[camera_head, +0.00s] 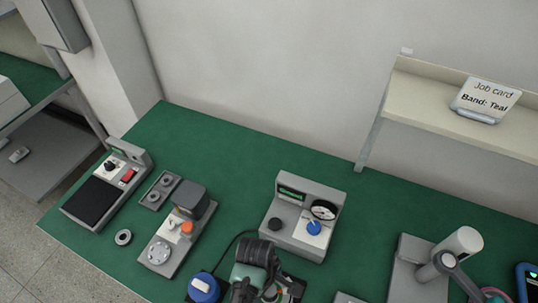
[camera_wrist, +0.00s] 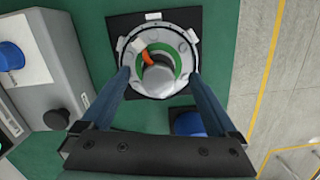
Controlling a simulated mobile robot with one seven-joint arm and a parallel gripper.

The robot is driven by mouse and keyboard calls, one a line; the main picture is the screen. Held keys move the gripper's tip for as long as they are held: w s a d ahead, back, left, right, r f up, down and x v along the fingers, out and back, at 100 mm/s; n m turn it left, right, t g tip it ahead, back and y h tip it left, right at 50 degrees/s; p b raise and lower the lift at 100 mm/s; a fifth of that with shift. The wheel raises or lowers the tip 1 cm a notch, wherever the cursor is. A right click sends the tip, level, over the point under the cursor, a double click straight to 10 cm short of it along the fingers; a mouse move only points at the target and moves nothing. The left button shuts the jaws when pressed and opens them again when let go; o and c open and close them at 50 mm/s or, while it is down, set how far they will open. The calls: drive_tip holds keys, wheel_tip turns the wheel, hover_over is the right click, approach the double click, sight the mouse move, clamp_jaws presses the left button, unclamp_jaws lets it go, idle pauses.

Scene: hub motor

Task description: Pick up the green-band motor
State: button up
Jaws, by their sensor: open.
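The green-band motor (camera_wrist: 159,79) shows in the wrist view as a round grey body with a green ring around its central shaft and an orange piece on top. It sits on a dark square pad (camera_wrist: 125,22) on the green bench. My gripper (camera_wrist: 160,75) is open. Its two blue fingers reach to either side of the motor's rim, and the motor shows between them. Whether the fingers touch the rim I cannot tell. In the head view, my arm hides most of this spot.
A blue-topped object (camera_head: 205,287) stands close beside my gripper. A grey gauge box (camera_head: 303,222) stands behind it, and a grey stand with a cylinder (camera_head: 459,243) at right. A shelf (camera_head: 430,105) bears a job card (camera_head: 486,98) reading "Band: Teal".

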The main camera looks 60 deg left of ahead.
drive_tip(key=shift+w+d+f, duration=0.1)
drive_tip(key=shift+w+f, duration=0.05)
drive_tip(key=shift+f, duration=1.2)
clamp_jaws()
drive_tip(key=shift+w+r, duration=0.1)
drive_tip(key=shift+r, duration=0.05)
